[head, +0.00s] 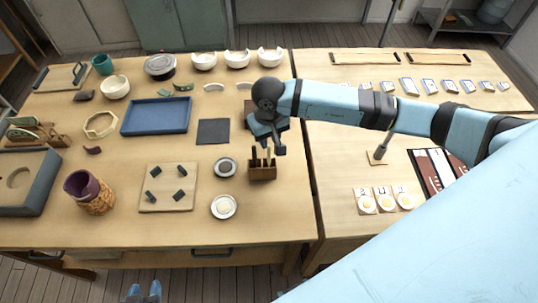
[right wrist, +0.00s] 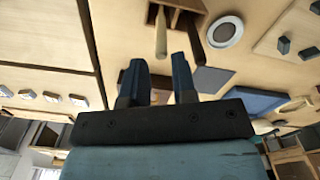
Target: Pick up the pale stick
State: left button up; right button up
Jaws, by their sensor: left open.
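The pale stick (right wrist: 161,34) stands in a small wooden holder (head: 262,173) beside a darker stick (right wrist: 195,40). In the head view the sticks' tops show just below my right gripper (head: 267,139). In the right wrist view my right gripper (right wrist: 159,75) has its two blue fingers apart, with nothing between them. The pale stick lies just beyond the fingertips, lined up with the gap, and looks apart from them. My left gripper (head: 145,292) shows only its blue fingertips at the bottom edge, apart and empty, away from the holder.
Two small round dishes (head: 224,206) stand left of the holder. A dark square mat (head: 213,131) and a blue tray (head: 156,117) lie farther back. A board with dark pegs (head: 168,202) is to the left. A gap between two tables runs right of the holder.

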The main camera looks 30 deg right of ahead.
aim_at(269, 146)
jog(key=shift+s+a+f, duration=0.1)
jog(key=shift+s+f, duration=0.05)
jog(key=shift+f, duration=0.25)
jog(key=f, duration=0.1)
jog(key=f+p, duration=0.1)
jog(key=f, duration=0.1)
jog(key=shift+s+f+p, duration=0.25)
jog(key=shift+f+p, duration=0.05)
jog(key=shift+p, duration=0.05)
jog(key=shift+f, duration=0.35)
jog(key=shift+w, duration=0.1)
jog(key=shift+c, duration=0.2)
grip_shut()
jog(key=shift+r, duration=0.1)
